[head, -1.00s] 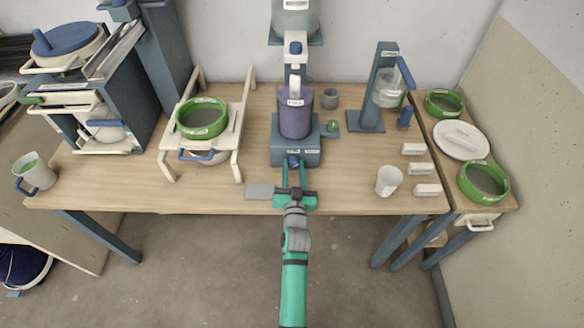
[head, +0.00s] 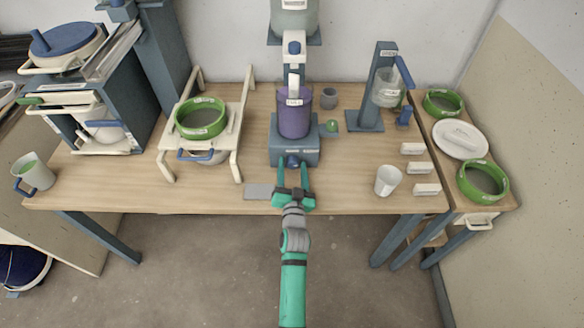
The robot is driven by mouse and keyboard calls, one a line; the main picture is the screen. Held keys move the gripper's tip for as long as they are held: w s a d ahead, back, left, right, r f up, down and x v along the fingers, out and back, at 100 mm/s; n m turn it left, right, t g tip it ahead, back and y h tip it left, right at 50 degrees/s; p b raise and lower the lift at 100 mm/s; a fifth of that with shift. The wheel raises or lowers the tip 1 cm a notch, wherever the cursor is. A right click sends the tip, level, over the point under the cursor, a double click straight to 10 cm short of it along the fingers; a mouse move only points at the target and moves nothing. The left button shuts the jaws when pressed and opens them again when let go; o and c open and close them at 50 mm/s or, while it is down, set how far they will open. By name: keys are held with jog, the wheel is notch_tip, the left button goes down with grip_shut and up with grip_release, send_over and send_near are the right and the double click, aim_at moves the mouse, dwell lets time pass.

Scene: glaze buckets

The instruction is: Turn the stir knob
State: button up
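The stir knob (head: 292,161) is a small blue knob low on the front face of the blue-grey mixer base (head: 282,147). A purple container (head: 294,118) stands on that base, with a white part reaching down into it from above. My gripper (head: 292,173) is green and points away from me at the table's front edge. Its two fingers are apart, with nothing seen held between them. The fingertips lie just below the knob in the picture, one to each side of it. I cannot tell whether they touch it.
A flat grey plate (head: 259,191) lies left of my gripper. A green button (head: 332,125) is right of the mixer base. A white cup (head: 388,181) and several labelled white blocks stand at the right. A cream rack (head: 238,135) with a green-rimmed sieve (head: 201,118) is at the left.

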jog(key=shift+d, duration=0.15)
jog(key=shift+a, duration=0.2)
jog(key=shift+s+d, duration=0.2)
jog(key=shift+s, duration=0.25)
jog(key=s, duration=0.9)
jog(key=shift+s, duration=0.4)
